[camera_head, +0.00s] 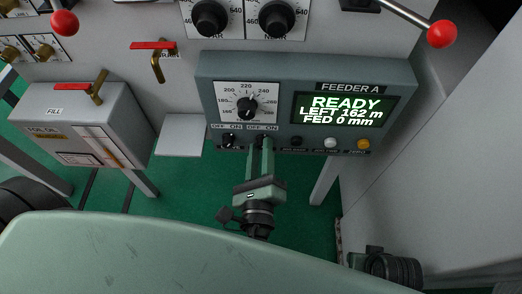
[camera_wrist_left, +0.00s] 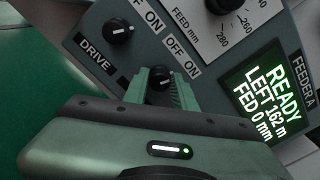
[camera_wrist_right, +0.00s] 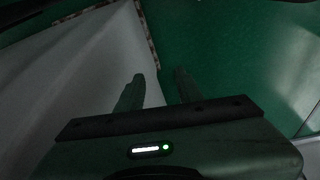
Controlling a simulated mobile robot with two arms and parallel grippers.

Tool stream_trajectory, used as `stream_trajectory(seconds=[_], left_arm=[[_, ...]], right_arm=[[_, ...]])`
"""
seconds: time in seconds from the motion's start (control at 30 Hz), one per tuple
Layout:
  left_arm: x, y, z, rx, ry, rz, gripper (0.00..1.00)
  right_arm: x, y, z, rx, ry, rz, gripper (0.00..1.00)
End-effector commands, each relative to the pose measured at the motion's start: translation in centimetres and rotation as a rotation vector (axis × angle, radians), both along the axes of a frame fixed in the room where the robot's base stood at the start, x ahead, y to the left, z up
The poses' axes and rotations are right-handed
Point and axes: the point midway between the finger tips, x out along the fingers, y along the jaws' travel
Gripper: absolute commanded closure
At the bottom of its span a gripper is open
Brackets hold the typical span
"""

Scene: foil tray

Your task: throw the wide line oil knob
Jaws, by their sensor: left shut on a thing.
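A small black OFF/ON knob (camera_wrist_left: 160,76) sits on the grey feeder panel, right of the DRIVE knob (camera_head: 228,141) in the head view. Its own name label is hidden behind my gripper, so I cannot read whether it is the wide line oil knob. My left gripper (camera_head: 262,146) is shut on this knob, with a green finger on each side in the left wrist view (camera_wrist_left: 159,82). Which way its pointer is turned is hard to tell. My right gripper (camera_wrist_right: 157,80) is open and empty, over the green floor beside a pale grey surface.
The feeder panel (camera_head: 205,78) has a feed dial (camera_head: 247,106) and a screen (camera_head: 343,109) reading READY, LEFT 162 m, FED 0 mm. Buttons (camera_head: 330,142) sit right of the gripper. A red-handled valve (camera_head: 155,50) and grey FILL box (camera_head: 120,105) stand left.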

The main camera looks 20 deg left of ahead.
Motion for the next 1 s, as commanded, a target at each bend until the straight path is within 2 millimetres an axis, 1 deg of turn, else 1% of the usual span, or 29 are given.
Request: stream_trajectory(seconds=[0.17, 0.27, 0.43, 0.5, 0.77, 0.8, 0.83, 0.9, 1.0], left_arm=[[0.0, 0.0, -0.3, -0.151, -0.044, -0.002, 1.0], [0.0, 0.0, -0.4, -0.243, -0.07, -0.002, 1.0], [-0.1, 0.0, -0.5, -0.399, -0.114, -0.002, 1.0], [-0.1, 0.0, -0.5, -0.461, -0.131, -0.002, 1.0], [-0.1, 0.0, -0.6, -0.662, -0.188, -0.001, 1.0], [-0.1, 0.0, -0.5, -0.686, -0.195, -0.001, 1.0], [-0.1, 0.0, -0.5, -0.704, -0.201, -0.001, 1.0], [-0.1, 0.0, -0.5, -0.74, -0.211, -0.001, 1.0], [-0.1, 0.0, -0.5, -0.782, -0.222, -0.001, 1.0]], right_arm=[[-0.2, -0.1, 2.6, 0.002, -0.018, -0.002, 0.64], [-0.5, -0.1, 4.5, 0.002, -0.03, -0.003, 0.64], [-1.7, -0.3, 8.1, 0.003, -0.047, -0.005, 0.64], [-1.6, -0.3, 7.1, 0.002, -0.041, -0.006, 0.64], [-1.5, -0.3, 5.6, 0.003, -0.048, -0.005, 0.64], [0.1, 0.2, 5.9, 0.016, -0.112, 0.0, 0.64], [0.9, 0.4, 6.2, 0.025, -0.15, 0.003, 0.64], [2.6, 0.9, 6.7, 0.04, -0.225, 0.009, 0.64], [4.5, 1.5, 7.4, 0.059, -0.312, 0.016, 0.64]])
